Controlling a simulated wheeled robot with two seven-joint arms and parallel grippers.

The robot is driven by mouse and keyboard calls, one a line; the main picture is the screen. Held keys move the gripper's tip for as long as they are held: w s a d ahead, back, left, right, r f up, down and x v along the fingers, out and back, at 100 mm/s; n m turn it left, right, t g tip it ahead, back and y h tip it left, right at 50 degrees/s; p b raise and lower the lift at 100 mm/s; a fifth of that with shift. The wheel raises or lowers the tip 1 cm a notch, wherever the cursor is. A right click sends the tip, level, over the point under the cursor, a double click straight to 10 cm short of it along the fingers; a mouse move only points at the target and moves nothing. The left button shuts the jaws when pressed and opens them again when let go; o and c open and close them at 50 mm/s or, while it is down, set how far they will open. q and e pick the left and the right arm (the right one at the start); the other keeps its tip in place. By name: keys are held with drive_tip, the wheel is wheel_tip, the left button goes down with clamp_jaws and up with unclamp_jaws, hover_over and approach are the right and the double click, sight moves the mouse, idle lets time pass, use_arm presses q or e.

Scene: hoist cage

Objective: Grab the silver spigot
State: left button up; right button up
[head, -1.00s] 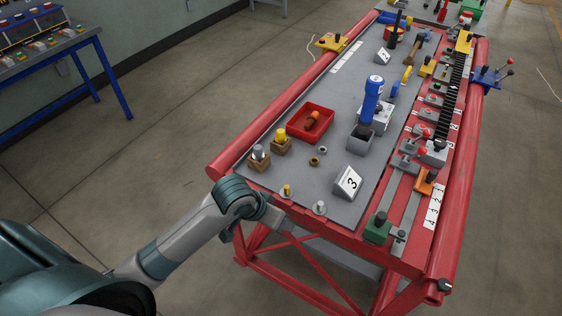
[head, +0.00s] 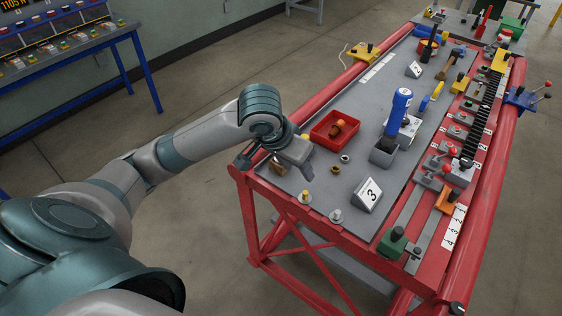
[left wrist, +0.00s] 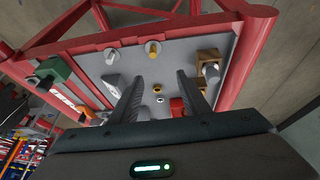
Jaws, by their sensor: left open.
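A silver spigot stands in a wooden block (left wrist: 207,57) at the right in the left wrist view; its silver top (left wrist: 211,71) shows beside my right-hand finger. In the head view my left gripper (head: 299,160) hides that spigot and most of its block (head: 277,167). A second silver peg on a round base (head: 336,215) stands at the near edge of the table, also in the left wrist view (left wrist: 110,55). My left gripper is open and empty above the near left corner, its two fingers (left wrist: 160,78) apart and pointing at the tabletop. My right gripper is out of view.
A yellow peg (head: 304,196) stands by the near edge. Behind the gripper are a red tray (head: 320,137) with an orange-brown part, small nuts (head: 335,170) and a blue-handled tool (head: 398,108). A "3" sign (head: 371,194) stands right. Red rails edge the table.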

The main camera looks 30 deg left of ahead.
use_arm(q)
drive_tip(key=a+r+n+y, duration=0.2)
drive_tip(key=a+r+n, duration=0.1)
drive_tip(key=a+r, duration=0.5)
wheel_tip(320, 180, up, 4)
drive_tip(key=shift+w+a+f, duration=0.15)
drive_tip(key=shift+w+a, duration=0.2)
drive_tip(key=shift+a, duration=0.05)
drive_tip(key=shift+f, duration=0.1)
drive_tip(key=p+x, duration=0.1)
drive_tip(key=x, duration=1.1)
drive_tip(key=shift+s+f+p, duration=0.1)
drive_tip(key=shift+p, duration=0.3)
drive_tip(key=shift+f, duration=0.1)
drive_tip(key=shift+f, duration=0.25)
drive_tip(key=p+x, duration=0.1)
drive_tip(key=x, duration=0.2)
drive_tip(key=shift+s+d+f+p, duration=0.1)
drive_tip(key=shift+d+f+p, duration=0.1)
drive_tip(key=shift+f+p, duration=0.25)
drive_tip(key=shift+f, duration=0.35)
drive_tip(key=shift+c, duration=0.3)
